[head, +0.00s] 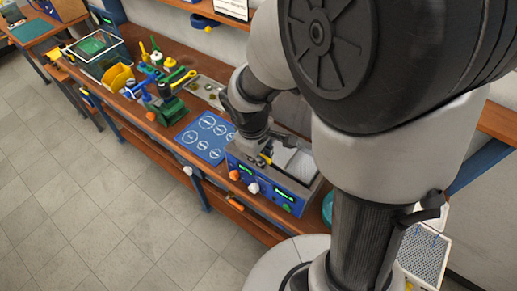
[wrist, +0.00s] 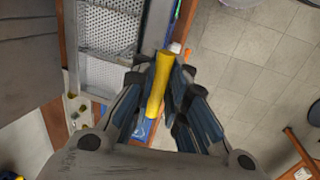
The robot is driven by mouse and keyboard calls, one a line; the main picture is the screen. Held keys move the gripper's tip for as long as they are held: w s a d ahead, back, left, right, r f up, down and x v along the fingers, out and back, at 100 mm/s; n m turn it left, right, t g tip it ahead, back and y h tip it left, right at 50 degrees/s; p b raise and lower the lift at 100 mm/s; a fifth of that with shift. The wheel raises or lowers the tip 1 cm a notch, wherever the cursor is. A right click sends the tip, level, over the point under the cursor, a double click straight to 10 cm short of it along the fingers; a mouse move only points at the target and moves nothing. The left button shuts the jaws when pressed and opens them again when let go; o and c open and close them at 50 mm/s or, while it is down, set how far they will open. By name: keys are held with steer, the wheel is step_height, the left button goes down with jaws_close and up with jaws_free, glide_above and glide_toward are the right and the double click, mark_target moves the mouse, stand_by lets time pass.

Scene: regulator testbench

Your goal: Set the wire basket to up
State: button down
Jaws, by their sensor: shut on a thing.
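A grey metal bath unit (head: 236,154) with a blue front panel stands on the bench under my arm. My gripper (head: 264,153) is at its top opening. In the wrist view my gripper (wrist: 165,80) is shut around a yellow handle (wrist: 157,90), with fingers on both sides of it. A perforated metal surface (wrist: 110,28), which looks like the wire basket, lies beside the handle. A bit of yellow (head: 267,159) also shows at my gripper in the head view. My arm hides much of the unit, and the basket's height cannot be told.
The front panel carries an orange knob (head: 234,175) and a white knob (head: 253,188). Left of the unit lies a blue mat (head: 205,138) with white circles. Farther along the bench are a green vise-like device (head: 168,109), yellow tools and a bin. The floor in front is clear.

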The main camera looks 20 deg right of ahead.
steer(key=c, duration=2)
jaws_free()
steer(key=shift+w+r, duration=0.25)
steer(key=o, duration=0.4)
steer(key=shift+s+f, duration=0.1)
steer(key=shift+f, duration=0.05)
steer(key=shift+s, duration=0.1)
step_height(320, 180, up, 12)
steer(key=s+a, duration=0.1)
steer(key=shift+s+a, duration=0.2)
steer(key=shift+a, duration=0.2)
steer(key=shift+f, duration=0.1)
steer(key=s+d+f+m+t+y+b, duration=0.1)
steer(key=s+f+m+b, duration=0.2)
steer(key=s+b, duration=0.3)
steer(key=s+d+f+m+t+b, duration=0.1)
steer(key=s+f+m+t+b, duration=0.1)
steer(key=s, duration=0.5)
steer(key=f+m+b, duration=0.1)
steer(key=m+b, duration=0.1)
steer(key=b, duration=0.1)
steer(key=shift+s+f+y+b, duration=0.25)
steer(key=shift+f+y+b, duration=0.1)
steer(key=shift+y, duration=0.05)
